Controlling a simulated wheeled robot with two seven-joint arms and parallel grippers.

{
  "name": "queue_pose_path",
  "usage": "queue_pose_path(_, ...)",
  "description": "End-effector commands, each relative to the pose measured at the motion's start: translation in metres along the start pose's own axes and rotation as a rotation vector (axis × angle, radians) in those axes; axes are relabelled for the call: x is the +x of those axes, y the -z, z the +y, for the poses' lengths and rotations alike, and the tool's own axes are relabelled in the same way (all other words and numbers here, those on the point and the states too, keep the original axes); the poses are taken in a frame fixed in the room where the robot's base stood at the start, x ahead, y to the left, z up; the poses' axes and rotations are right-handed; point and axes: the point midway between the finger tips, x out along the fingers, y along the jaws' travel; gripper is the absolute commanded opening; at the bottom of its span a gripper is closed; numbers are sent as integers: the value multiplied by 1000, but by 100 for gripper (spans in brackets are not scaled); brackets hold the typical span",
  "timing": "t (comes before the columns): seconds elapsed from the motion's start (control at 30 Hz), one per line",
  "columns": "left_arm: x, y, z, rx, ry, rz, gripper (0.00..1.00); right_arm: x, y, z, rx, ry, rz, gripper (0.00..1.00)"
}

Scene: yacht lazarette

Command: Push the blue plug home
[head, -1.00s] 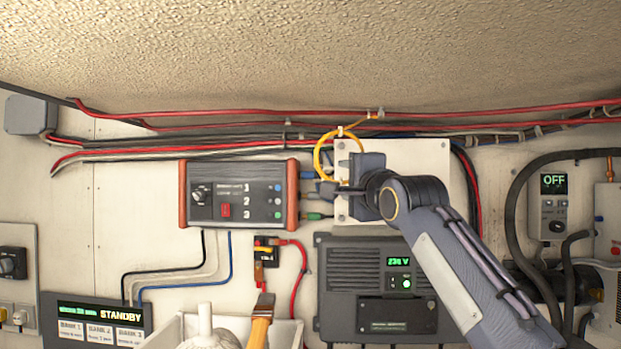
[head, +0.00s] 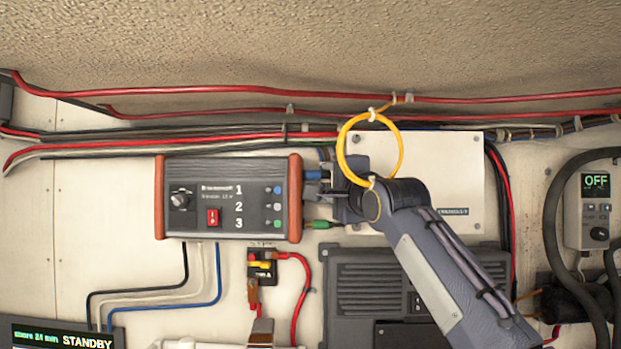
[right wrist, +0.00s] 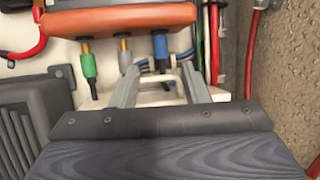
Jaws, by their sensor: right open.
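The junction box (head: 228,198) is on the wall, numbered 1, 2 and 3. On its right side are a blue plug (head: 316,174) level with 1 and a green plug (head: 325,224) level with 3. My right gripper (head: 332,192) is right of them and hides part of that side. In the right wrist view, the blue plug (right wrist: 160,47) is ahead of the gap between the open fingers (right wrist: 158,72), with no grip on it. A grey plug (right wrist: 124,55) is near the left fingertip. The green plug (right wrist: 89,65) is further left. My left gripper is out of view.
A yellow cable loop (head: 399,150) hangs over my right wrist in the head view. Red cables (head: 240,90) run along the top. A white panel (head: 450,165) is behind the arm, with a dark ribbed unit (head: 350,275) below.

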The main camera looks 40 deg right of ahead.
Motion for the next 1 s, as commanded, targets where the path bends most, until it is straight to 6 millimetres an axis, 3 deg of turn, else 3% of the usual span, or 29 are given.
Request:
queue_pose_path(0.5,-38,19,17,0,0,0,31,71,1,-2,-1,-3,3,42)
queue_pose_path(0.87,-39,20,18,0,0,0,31,76,0,0,0,-1,1,42)
queue_pose_path(1.0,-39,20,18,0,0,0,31,76,0,0,0,-1,1,25)
